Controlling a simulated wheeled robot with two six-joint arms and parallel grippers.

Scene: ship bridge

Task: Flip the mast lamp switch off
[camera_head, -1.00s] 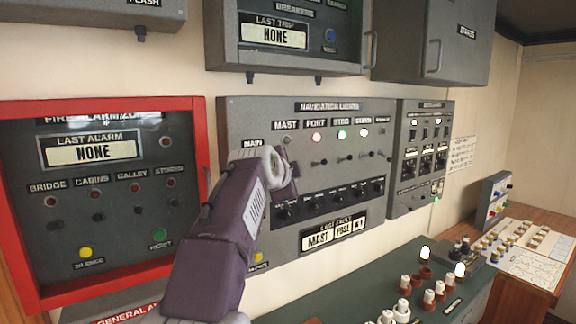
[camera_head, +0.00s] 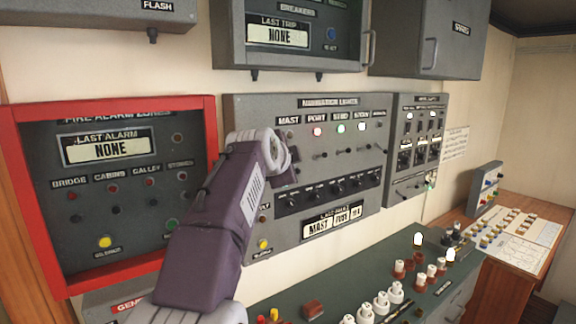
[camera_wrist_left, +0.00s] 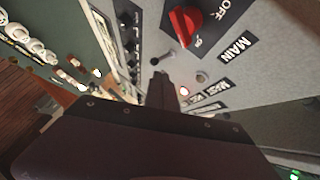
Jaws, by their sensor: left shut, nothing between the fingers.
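The grey navigation lights panel (camera_head: 238,112) is on the wall, with a MAST label (camera_head: 288,121) at its upper left. My left gripper (camera_head: 291,172) is shut and empty in front of the panel, below that label. It hides the mast switch in the head view. In the left wrist view the closed fingertips (camera_wrist_left: 161,80) are close to the panel face, near the MAST label (camera_wrist_left: 208,90). I cannot tell whether they touch the switch or which way it points. A grey unlit lamp (camera_wrist_left: 201,77) is beside the fingers. My right gripper is not in view.
A red MAIN knob (camera_wrist_left: 183,22) is close to the fingers. Lit PORT (camera_head: 317,132) and STBD (camera_head: 340,128) lamps have small switches below them. The red-framed fire alarm panel (camera_head: 211,150) is at left. A green console (camera_head: 372,263) with knobs juts out below.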

